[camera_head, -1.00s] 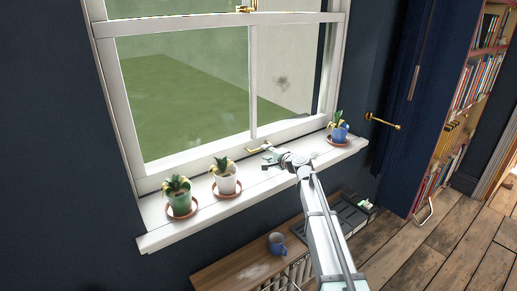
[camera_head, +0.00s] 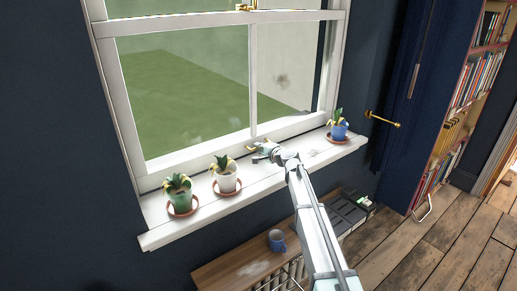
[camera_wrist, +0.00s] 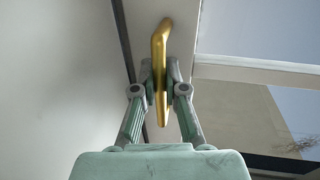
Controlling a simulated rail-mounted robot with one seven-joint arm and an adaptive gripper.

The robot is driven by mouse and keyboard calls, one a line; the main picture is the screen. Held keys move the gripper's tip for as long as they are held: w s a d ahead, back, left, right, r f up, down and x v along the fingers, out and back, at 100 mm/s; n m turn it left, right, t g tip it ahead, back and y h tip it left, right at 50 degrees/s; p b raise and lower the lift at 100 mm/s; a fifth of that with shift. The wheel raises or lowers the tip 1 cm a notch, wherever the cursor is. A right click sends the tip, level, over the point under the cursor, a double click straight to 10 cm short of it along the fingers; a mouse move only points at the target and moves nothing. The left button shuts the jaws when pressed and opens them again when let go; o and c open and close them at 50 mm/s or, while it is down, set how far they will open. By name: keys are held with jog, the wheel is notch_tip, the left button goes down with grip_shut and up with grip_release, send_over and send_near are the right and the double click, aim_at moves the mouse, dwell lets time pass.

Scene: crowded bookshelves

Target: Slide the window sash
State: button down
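The white sash window (camera_head: 190,152) has a lower sash with its bottom rail just above the sill. A brass handle (camera_head: 252,148) sits on that rail, partly hidden by my gripper (camera_head: 262,152) in the head view. In the wrist view, the brass handle (camera_wrist: 159,45) stands upright between the two fingers of my gripper (camera_wrist: 160,75). The fingers are drawn in close on both sides of the handle, and they look shut on it. The lower sash looks down at the sill.
A green pot (camera_head: 180,196) and a white pot (camera_head: 226,178) with plants stand on the sill (camera_head: 210,207) left of my gripper. A blue pot (camera_head: 339,131) stands to the right. A blue mug (camera_head: 277,241) is on the low shelf (camera_head: 225,272) below.

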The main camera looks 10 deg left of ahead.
jog(key=p, duration=0.3)
send_near(251, 125)
jog(key=x, duration=0.4)
jog(key=shift+w+a+r, duration=0.1)
jog(key=shift+w, duration=0.1)
jog(key=c, duration=1.2)
grip_release()
jog(key=shift+s, duration=0.1)
jog(key=v, duration=1.2)
